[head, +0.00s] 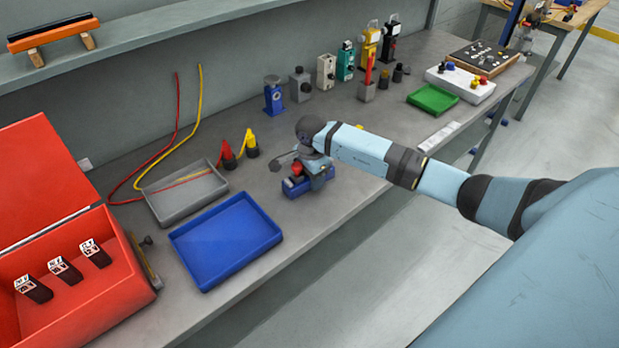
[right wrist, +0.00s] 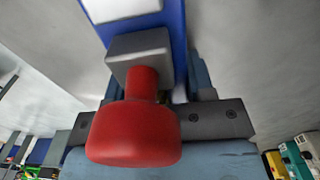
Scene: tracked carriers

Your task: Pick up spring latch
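A blue block-shaped device with a red knob, which I take to be the spring latch (head: 293,188), lies low at the bench top near its front edge. In the right wrist view its red knob (right wrist: 135,130) is close to the camera, with a grey block (right wrist: 140,55) and the blue body (right wrist: 172,22) beyond. My right gripper (head: 308,178) is right at the device, its fingers partly hidden. The device shows between the fingers, but I cannot tell whether they press on it. My left gripper is not in view.
A blue tray (head: 225,240) and a grey tray (head: 160,208) lie to the left, beside an open red box (head: 110,290). Several upright devices, including a blue one (head: 273,97), stand along the back. A green tray (head: 433,99) lies further right. The bench's front edge is close.

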